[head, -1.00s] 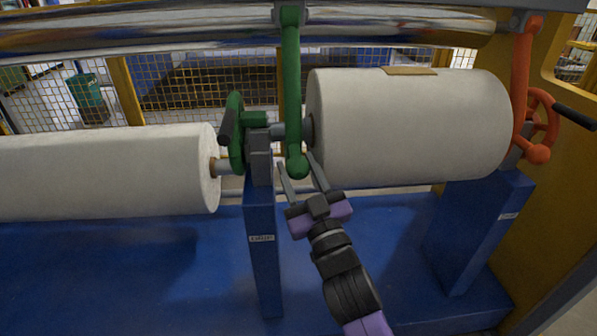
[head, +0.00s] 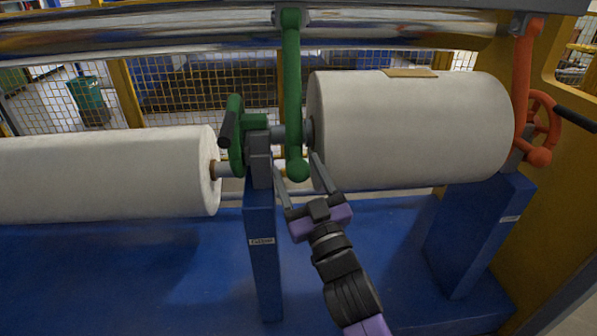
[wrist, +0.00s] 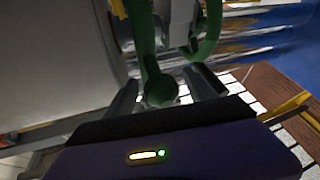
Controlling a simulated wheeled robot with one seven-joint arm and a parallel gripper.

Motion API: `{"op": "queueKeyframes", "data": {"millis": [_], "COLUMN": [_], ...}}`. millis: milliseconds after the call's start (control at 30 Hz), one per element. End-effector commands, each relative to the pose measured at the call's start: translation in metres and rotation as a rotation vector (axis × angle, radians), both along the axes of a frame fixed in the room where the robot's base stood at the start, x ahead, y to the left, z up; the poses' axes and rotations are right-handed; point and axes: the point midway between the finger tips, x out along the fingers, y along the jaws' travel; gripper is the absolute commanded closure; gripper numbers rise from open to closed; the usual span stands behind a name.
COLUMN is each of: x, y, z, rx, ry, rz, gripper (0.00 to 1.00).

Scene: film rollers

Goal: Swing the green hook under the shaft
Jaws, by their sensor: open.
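The shaft runs from the blue post's grey bearing block (head: 260,158) into the large white roll (head: 410,125). In the wrist view the ball end of the hook (wrist: 160,88) appears between the two open fingers. I cannot tell whether either finger touches it.
A green handwheel (head: 236,135) with a dark handle is close left of the post (head: 262,250). A second white roll (head: 105,172) lies further left. An orange hook (head: 521,85) and orange handwheel (head: 545,120) stand at the right. The blue base in front is clear.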

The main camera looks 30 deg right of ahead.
Motion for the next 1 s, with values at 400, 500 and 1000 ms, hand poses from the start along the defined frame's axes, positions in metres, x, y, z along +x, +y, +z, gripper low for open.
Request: {"op": "queueKeyframes", "data": {"millis": [400, 500, 1000], "x": [-0.055, -0.064, -0.07], "y": [0.005, 0.006, 0.007], "z": [-0.025, -0.028, -0.028], "rx": [0.001, 0.001, 0.0], "ry": [0.003, 0.003, 0.002], "rz": [-0.001, -0.001, 0.0], "gripper": [0.36, 0.36, 0.36]}}
